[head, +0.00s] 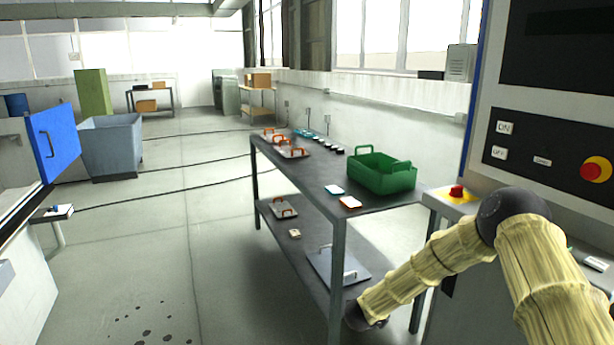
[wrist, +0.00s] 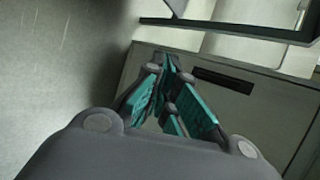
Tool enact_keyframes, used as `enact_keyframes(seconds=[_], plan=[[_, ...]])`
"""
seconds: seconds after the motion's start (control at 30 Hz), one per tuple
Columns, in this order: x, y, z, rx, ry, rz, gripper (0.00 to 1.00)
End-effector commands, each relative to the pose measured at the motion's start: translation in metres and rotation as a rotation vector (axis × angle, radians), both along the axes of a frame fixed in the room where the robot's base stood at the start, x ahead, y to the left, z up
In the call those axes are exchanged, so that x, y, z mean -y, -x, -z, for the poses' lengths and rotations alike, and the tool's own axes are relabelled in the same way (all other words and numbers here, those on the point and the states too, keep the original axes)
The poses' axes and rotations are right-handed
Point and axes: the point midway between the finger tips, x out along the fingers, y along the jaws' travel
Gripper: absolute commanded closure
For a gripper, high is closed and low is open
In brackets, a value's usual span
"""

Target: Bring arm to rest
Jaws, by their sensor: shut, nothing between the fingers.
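My arm (head: 430,262), in a pale cream sleeve with dark joints, enters the head view from the lower right. It bends at a dark elbow and runs down and left to a dark wrist part in front of the shelf table's lower right side. My gripper's fingers are hidden in the head view. In the wrist view my gripper (wrist: 168,70) shows dark fingers with teal pads, closed together at the tips, with nothing between them. A grey panel with a dark slot (wrist: 222,80) lies beyond the fingers.
A two-level dark table (head: 300,180) carries a green crate (head: 382,178), orange-handled plates and small parts. A control panel with a red button (head: 596,169) stands close on the right. A blue-grey bin (head: 112,145) stands at left. The floor between is open.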

Motion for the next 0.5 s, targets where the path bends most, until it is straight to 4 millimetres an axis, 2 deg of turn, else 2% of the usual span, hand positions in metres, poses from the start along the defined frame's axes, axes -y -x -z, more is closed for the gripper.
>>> enact_keyframes(seconds=[0.03, 0.2, 0.37, 0.5], plan=[[-0.011, 0.024, 0.013, -0.066, 0.058, -0.111, 1.00], [-0.036, 0.107, 0.060, -0.280, 0.243, -0.490, 1.00], [-0.048, 0.193, 0.091, -0.459, 0.386, -0.833, 1.00], [-0.051, 0.272, 0.108, -0.599, 0.486, -1.122, 1.00]])
